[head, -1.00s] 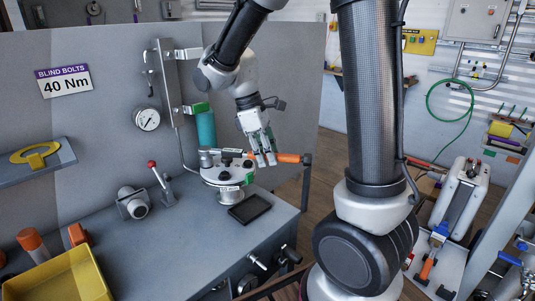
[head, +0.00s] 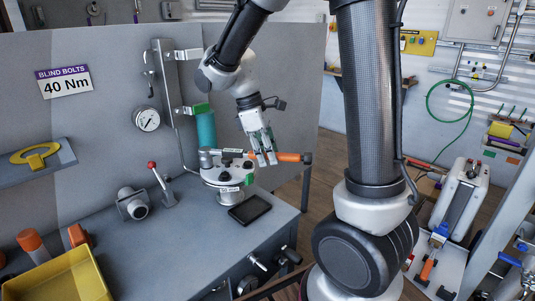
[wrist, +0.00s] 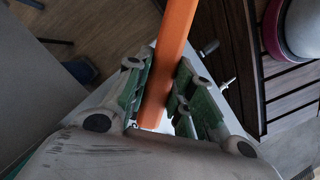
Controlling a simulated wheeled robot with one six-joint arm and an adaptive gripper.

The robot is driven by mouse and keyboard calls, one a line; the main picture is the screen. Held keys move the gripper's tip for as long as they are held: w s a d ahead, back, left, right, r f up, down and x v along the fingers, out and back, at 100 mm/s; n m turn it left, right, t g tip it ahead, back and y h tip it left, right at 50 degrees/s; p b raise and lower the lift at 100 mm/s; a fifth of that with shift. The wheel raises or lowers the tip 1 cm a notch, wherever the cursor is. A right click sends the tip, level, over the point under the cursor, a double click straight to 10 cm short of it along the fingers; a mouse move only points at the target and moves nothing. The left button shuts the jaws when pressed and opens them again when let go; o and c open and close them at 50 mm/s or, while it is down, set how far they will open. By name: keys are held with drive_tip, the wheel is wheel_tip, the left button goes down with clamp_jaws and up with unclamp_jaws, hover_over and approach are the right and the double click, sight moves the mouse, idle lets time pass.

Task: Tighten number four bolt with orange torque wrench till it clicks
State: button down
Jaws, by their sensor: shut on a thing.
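The orange torque wrench (head: 290,157) lies about level over the round grey flange (head: 228,178), its dark head end toward the flange top and its orange handle pointing right. My gripper (head: 265,159) is shut on the wrench near the inner end of the orange handle. In the wrist view the orange handle (wrist: 171,60) runs between the two green-padded fingers. The flange has bolts and small labels around its top; I cannot read which bolt is number four. Whether the wrench's socket sits on a bolt is too small to tell.
A sign (head: 64,83) reads "BLIND BOLTS 40 Nm". A black tablet-like plate (head: 249,210) lies in front of the flange. A yellow bin (head: 62,281) is at the front left.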

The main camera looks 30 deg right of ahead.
drive_tip(key=shift+r, duration=0.4)
drive_tip(key=shift+r, duration=0.45)
drive_tip(key=shift+s, duration=0.1)
idle(0.4)
